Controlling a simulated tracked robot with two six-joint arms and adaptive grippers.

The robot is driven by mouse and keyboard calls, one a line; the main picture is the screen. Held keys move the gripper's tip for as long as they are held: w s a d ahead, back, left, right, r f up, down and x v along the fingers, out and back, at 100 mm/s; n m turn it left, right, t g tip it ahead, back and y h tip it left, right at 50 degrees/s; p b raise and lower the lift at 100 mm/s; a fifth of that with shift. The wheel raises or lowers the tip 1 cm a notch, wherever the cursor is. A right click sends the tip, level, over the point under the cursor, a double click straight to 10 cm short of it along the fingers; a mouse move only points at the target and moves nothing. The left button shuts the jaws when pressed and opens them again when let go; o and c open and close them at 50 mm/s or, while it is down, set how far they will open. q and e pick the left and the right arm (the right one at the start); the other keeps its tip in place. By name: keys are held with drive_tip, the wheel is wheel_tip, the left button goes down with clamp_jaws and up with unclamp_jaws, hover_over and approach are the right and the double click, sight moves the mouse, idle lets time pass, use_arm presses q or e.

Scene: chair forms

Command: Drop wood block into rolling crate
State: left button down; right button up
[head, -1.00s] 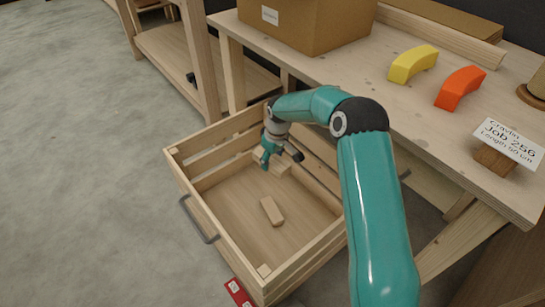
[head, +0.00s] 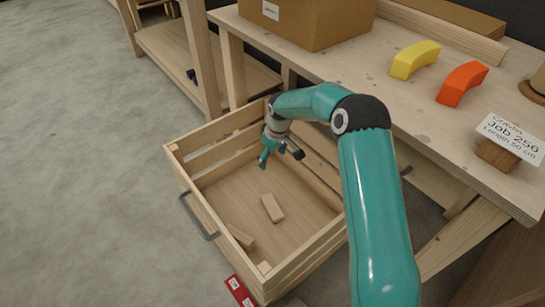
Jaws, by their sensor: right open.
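The rolling crate (head: 187,222) is a slatted light-wood box with a metal handle, standing on the floor beside the bench. Two wood blocks lie on its bottom. One wood block (head: 272,207) lies near the middle, and another wood block (head: 242,238) lies close to the handle-side wall. My right gripper (head: 280,156) is open and empty, with its fingers pointing down over the far part of the crate, apart from both blocks. My left gripper is not in view.
The workbench (head: 360,85) at the right holds a cardboard box (head: 310,22), a yellow curved block (head: 415,59), an orange curved block (head: 462,83) and a job card (head: 511,139). A red object (head: 239,290) lies by the crate's near corner. The left floor is clear.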

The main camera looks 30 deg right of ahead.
wheel_tip(320, 180, up, 11)
drive_tip(key=s, duration=0.1)
drive_tip(key=shift+s+d+r, duration=0.15)
drive_tip(key=shift+s+r, duration=0.05)
drive_tip(key=shift+s, duration=0.1)
idle(0.4)
